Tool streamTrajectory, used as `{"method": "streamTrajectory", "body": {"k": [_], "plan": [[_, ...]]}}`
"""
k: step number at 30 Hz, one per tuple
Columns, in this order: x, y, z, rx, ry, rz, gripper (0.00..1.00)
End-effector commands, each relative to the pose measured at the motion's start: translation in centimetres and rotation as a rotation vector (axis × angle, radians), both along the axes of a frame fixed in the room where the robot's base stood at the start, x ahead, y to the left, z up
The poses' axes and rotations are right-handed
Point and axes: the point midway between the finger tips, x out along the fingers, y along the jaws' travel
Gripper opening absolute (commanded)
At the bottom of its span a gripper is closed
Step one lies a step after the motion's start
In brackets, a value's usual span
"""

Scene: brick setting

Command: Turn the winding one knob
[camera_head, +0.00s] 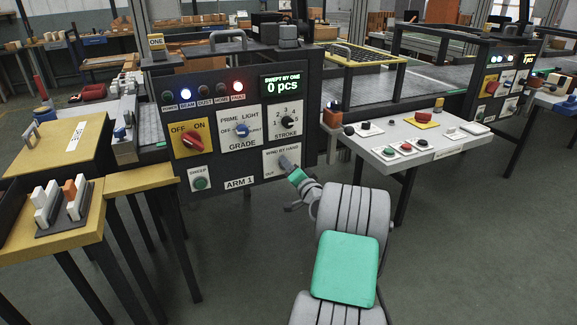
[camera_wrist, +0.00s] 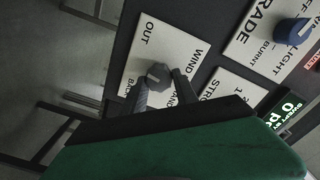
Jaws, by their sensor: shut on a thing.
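The winding knob (camera_head: 285,162) is a grey knob on the white "WIND BY HAND" plate (camera_head: 270,157), at the lower right of the dark "ARM 1" panel. In the wrist view the knob (camera_wrist: 158,73) shows as a grey faceted end in front of the plate (camera_wrist: 137,63). My gripper (camera_head: 289,166) reaches the plate from the lower right. In the wrist view my gripper (camera_wrist: 161,82) has one dark finger on each side of the knob and is shut on it. The fingers hide part of the knob and plate lettering.
Above the plate is the stroke dial (camera_head: 287,121). To its left are the blue grade knob (camera_head: 241,130), the red off/on switch (camera_head: 193,141) and the green sweep button (camera_head: 200,183). A white table (camera_head: 375,150) with buttons stands right of the panel. The floor in front is clear.

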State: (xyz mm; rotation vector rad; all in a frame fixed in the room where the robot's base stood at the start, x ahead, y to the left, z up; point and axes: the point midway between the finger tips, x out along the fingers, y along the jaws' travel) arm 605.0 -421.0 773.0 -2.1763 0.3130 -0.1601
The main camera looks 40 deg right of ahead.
Motion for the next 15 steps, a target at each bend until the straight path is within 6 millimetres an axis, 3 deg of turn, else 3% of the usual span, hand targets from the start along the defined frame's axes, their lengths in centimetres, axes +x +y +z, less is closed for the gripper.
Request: {"method": "streamTrajectory", "body": {"k": [14,15], "plan": [[-0.02,-0.05,-0.02,0.012,-0.004,-0.001,0.0],[-0.02,-0.05,-0.02,0.012,-0.004,-0.001,0.38]]}}
